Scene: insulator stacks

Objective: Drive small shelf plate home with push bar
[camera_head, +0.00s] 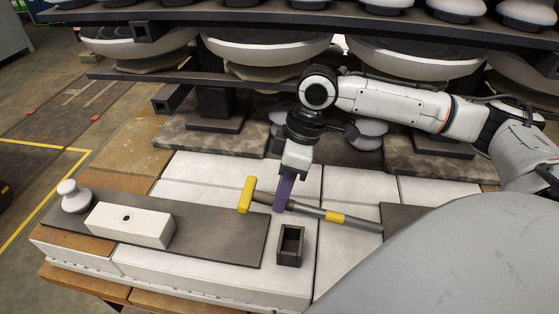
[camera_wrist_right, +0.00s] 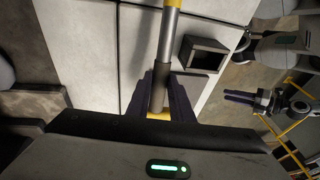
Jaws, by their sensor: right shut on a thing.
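My right gripper (camera_head: 284,197), with purple fingers, is shut on the push bar (camera_head: 309,210), a grey rod with a yellow crosspiece at its left end and a yellow band near its right part. The bar lies roughly level, close above the white blocks. In the right wrist view the bar (camera_wrist_right: 168,45) runs up and away between the fingers (camera_wrist_right: 160,98). A dark flat plate (camera_head: 215,228) lies on the white blocks at left; I cannot tell if it is the small shelf plate. My left gripper (camera_wrist_right: 250,98) shows small in the wrist view, its opening unclear.
Another dark plate (camera_head: 398,216) lies at right. Insulator stacks with beams (camera_head: 230,84) fill the back.

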